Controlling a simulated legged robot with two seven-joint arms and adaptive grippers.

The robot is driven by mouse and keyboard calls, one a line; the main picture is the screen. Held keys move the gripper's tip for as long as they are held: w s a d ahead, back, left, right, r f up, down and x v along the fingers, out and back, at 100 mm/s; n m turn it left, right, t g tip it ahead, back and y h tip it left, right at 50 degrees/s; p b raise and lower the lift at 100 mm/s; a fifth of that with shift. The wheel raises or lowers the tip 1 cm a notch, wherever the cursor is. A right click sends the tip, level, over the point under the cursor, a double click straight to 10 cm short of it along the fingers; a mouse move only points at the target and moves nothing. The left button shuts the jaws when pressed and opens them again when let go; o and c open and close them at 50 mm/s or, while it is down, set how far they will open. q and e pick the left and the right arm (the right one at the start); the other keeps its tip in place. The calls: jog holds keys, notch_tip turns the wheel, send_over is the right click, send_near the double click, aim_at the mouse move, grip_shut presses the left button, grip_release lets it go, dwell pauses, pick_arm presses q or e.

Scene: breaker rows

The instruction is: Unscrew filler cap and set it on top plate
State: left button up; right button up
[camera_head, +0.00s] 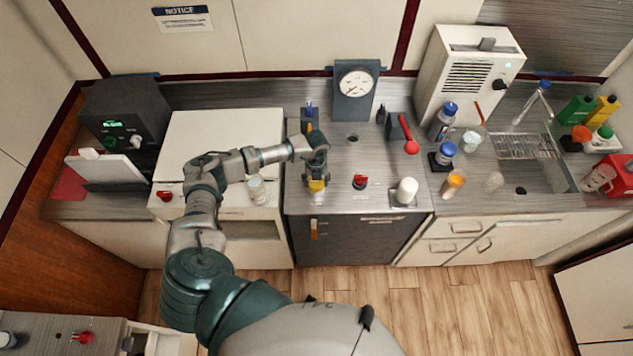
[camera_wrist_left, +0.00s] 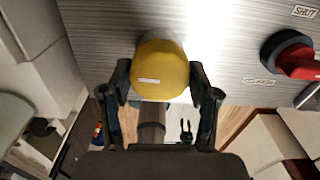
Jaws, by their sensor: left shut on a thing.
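The yellow filler cap (camera_head: 317,185) is at the front of the brushed-metal top plate (camera_head: 338,200), below my left gripper (camera_head: 316,176). In the left wrist view the cap (camera_wrist_left: 160,66) sits between the two dark fingers of my left gripper (camera_wrist_left: 160,84), which is shut on it. A pale part shows just under the cap in the head view. The fingers and the cap hide the neck, so I cannot tell whether the cap is still seated on it. My right gripper is not in view.
A red knob (camera_head: 360,182), beside a SHUT label in the left wrist view, stands right of the cap. A white cylinder (camera_head: 406,190) stands further right. A gauge (camera_head: 356,85) and a red-handled lever (camera_head: 408,135) are behind. Bare plate lies between these.

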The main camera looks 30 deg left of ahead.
pick_arm(q)
jog(key=o, duration=1)
jog(key=shift+f, duration=0.1)
jog(key=shift+a, duration=0.1)
jog(key=m+b, duration=0.2)
jog(key=m, duration=0.3)
jog(key=shift+f+b, duration=0.15)
jog(key=shift+b, duration=0.15)
jog(key=m+b, duration=0.1)
jog(key=m, duration=0.2)
jog(key=shift+m, duration=0.4)
jog(key=m+b, duration=0.3)
jog(key=m, duration=0.4)
jog(key=shift+b, duration=0.4)
jog(key=shift+m+b, duration=0.3)
jog(key=shift+m, duration=0.9)
jog(key=shift+r, duration=0.2)
